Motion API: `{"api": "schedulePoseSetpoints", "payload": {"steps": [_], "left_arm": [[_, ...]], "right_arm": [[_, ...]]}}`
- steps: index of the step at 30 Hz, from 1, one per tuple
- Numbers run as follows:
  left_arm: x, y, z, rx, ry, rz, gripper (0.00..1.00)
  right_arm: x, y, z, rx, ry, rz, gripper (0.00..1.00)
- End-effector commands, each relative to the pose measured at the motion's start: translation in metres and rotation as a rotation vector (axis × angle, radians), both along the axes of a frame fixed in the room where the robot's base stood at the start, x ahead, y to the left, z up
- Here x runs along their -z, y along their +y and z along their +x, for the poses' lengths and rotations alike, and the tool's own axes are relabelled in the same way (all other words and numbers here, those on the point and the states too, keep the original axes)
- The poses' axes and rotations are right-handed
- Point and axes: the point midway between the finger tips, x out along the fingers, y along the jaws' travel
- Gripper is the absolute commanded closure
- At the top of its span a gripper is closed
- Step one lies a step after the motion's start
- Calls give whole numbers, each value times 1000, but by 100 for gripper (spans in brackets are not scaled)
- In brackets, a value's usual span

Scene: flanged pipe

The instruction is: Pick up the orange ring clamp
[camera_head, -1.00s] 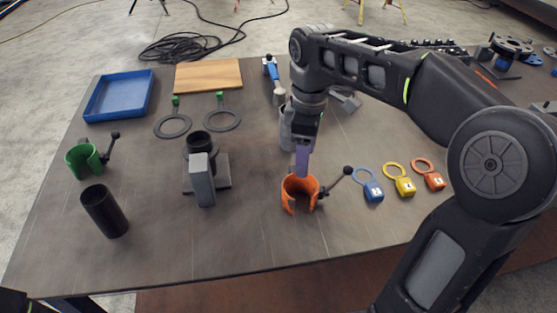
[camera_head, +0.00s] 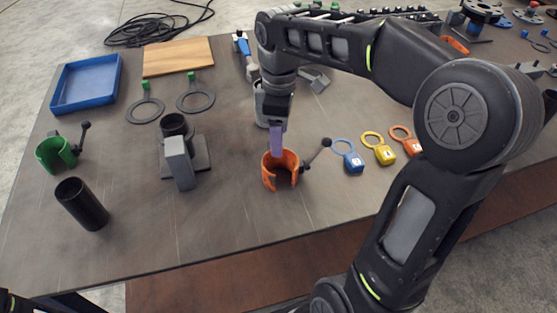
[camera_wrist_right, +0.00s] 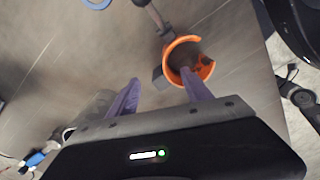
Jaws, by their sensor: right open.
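The orange ring clamp (camera_head: 268,172) stands on the table, an upright open-sided ring with a dark lever and ball knob on its right. My right gripper (camera_head: 277,153) points down at its back rim, purple fingers overlapping the ring in the picture. In the right wrist view the two fingers of the right gripper (camera_wrist_right: 160,88) are apart with nothing between them. There the orange ring clamp (camera_wrist_right: 206,70) lies beyond the right finger, whose tip overlaps the ring's opening. I cannot tell whether they touch. My left gripper is not in view.
Blue (camera_head: 354,163), yellow (camera_head: 385,156) and orange tagged rings lie right of the clamp. A grey block fixture (camera_head: 180,165) stands left, with a black tube (camera_head: 82,204) and green clamp (camera_head: 55,154) farther left. The table front is clear.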

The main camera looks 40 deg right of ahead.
Motion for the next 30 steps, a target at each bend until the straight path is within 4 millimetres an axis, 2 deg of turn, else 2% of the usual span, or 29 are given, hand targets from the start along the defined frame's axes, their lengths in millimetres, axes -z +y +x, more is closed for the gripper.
{"api": "schedulePoseSetpoints", "payload": {"steps": [5, 12, 15, 30], "left_arm": [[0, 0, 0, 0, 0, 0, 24], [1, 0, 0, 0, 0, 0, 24], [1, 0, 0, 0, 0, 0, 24], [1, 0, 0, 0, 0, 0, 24]], "right_arm": [[9, 0, -1, 0, 2, 1, 42], [44, 1, -2, 0, 3, 0, 42], [51, 1, -2, 0, 1, 0, 42], [52, 2, -1, 0, 0, 0, 42]]}}
